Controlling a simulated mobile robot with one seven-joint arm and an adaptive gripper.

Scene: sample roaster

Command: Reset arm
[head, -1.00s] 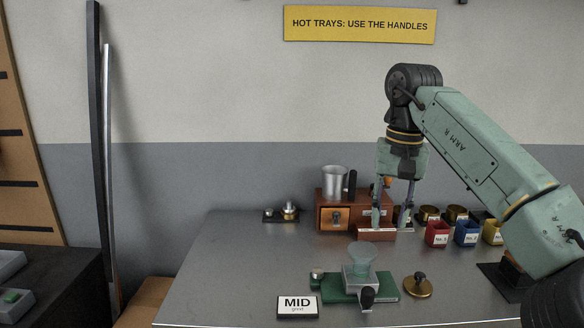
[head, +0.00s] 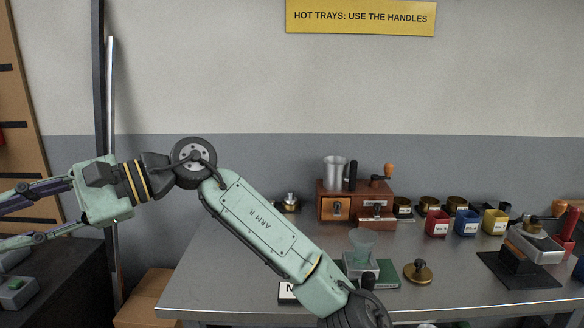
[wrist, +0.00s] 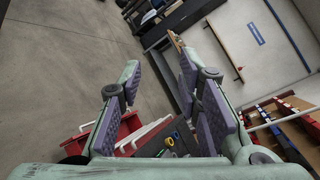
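My gripper (head: 30,215) is at the far left of the head view, pointing left, well clear of the metal table. Its two fingers are spread apart with nothing between them. In the wrist view the open fingers (wrist: 160,105) show purple pads, with floor and distant furniture beyond them.
The metal table (head: 220,270) holds a wooden grinder (head: 335,207), a steel cup (head: 334,172), a glass funnel (head: 363,240), a brass tamper-like piece (head: 418,272) and red (head: 437,222), blue (head: 467,223) and yellow (head: 495,222) boxes. A dark cabinet (head: 70,270) stands at left.

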